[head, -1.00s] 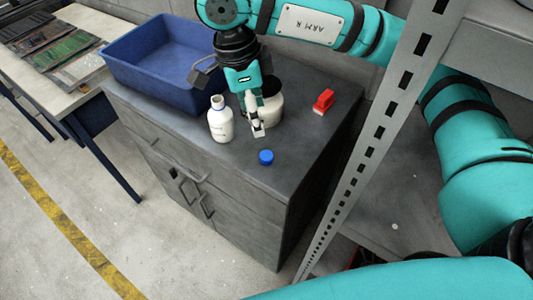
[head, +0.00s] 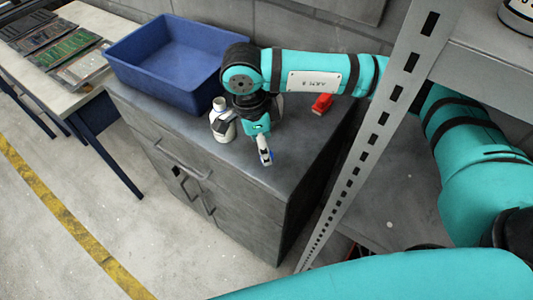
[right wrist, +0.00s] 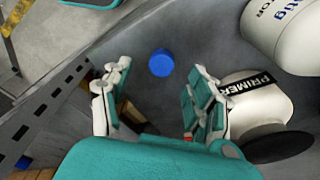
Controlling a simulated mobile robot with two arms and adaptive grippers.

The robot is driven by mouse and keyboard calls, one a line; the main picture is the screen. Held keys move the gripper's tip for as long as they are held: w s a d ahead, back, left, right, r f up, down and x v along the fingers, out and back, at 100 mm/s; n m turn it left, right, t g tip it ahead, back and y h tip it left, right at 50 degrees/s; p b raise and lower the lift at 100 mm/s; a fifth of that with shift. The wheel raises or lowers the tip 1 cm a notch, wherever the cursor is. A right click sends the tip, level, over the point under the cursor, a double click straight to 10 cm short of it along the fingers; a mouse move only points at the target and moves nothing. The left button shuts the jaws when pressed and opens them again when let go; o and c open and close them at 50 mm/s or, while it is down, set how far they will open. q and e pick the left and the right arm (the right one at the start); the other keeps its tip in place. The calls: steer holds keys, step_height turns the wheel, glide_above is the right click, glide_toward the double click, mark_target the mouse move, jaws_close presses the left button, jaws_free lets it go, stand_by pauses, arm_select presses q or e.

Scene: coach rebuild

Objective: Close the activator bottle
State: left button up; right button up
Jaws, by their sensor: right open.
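The activator bottle (head: 221,126) is white and stands upright and open on the grey cabinet. In the right wrist view its side (right wrist: 287,35) is cut off at the upper right, with only part of its lettering showing. The blue cap (right wrist: 161,63) lies on the cabinet top, apart from the bottle. In the head view my right gripper (head: 264,153) hangs over the cap and hides most of it. In the right wrist view my right gripper (right wrist: 158,92) is open and empty, and the cap appears beyond the gap between its fingers. My left gripper is not in view.
A white tin marked PRIMER (right wrist: 262,108) stands close beside one right finger. A red object (head: 322,104) lies on the cabinet (head: 250,190) to the right. A blue bin (head: 165,75) is at the back left. A perforated shelf post (head: 365,150) rises at right.

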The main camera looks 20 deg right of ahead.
steer(key=f, duration=0.2)
steer(key=d+f+p, duration=0.1)
steer(key=f, duration=0.1)
steer(key=shift+w, duration=0.1)
steer(key=shift+a, duration=0.1)
steer(key=c, duration=0.8)
